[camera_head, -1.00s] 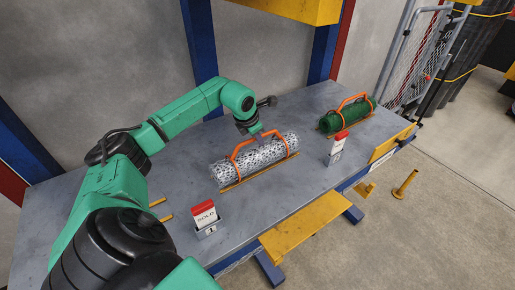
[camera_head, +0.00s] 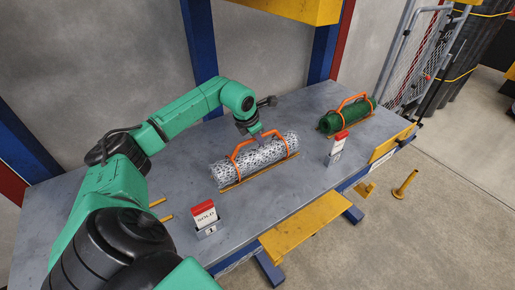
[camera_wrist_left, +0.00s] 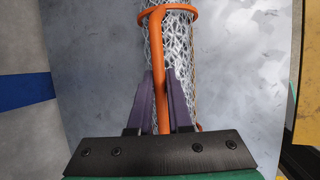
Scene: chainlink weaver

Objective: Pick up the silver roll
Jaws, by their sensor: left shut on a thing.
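The silver roll (camera_head: 240,164) is a bundle of chain-link mesh with an orange carrying handle (camera_head: 237,150). It lies on a flat wooden-coloured base on the grey table. My left gripper (camera_head: 258,139) is at the top of the handle, above the roll. In the left wrist view, its two purple fingers (camera_wrist_left: 159,92) are shut on the orange handle bar (camera_wrist_left: 158,60), one on each side. The silver mesh (camera_wrist_left: 178,40) shows beyond and to the right of the fingers. My right gripper is not in view.
A green roll (camera_head: 346,116) with an orange handle lies at the table's far right. A red-and-white SOLD sign (camera_head: 205,217) stands at the front left, and another red-and-white sign (camera_head: 338,144) near the green roll. Bare grey table (camera_head: 130,225) surrounds the silver roll.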

